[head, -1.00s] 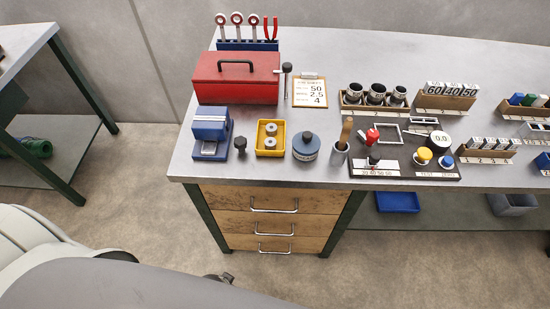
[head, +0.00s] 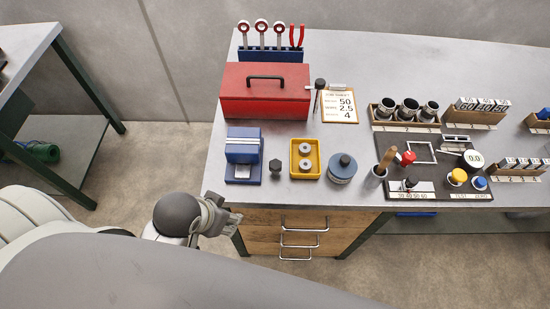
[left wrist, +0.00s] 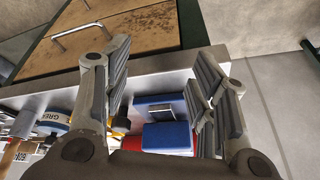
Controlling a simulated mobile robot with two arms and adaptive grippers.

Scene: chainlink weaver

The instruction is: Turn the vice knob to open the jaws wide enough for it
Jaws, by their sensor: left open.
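The blue vice (head: 243,148) with a pale metal jaw strip sits near the left front corner of the workbench (head: 215,185). A black knob (head: 275,168) stands just to its right. My left gripper (head: 232,216) is below and left of the vice, off the front edge of the bench, apart from everything. In the left wrist view, my left gripper (left wrist: 165,78) is open and empty. The blue vice (left wrist: 166,135) shows beyond and between its fingers, partly cut off by my gripper's body. My right gripper is not in view.
A yellow tray (head: 305,175) and a round blue-topped container (head: 342,168) stand right of the knob. A red toolbox (head: 264,95) is behind the vice. Wooden drawers (head: 290,240) with metal handles are under the bench front.

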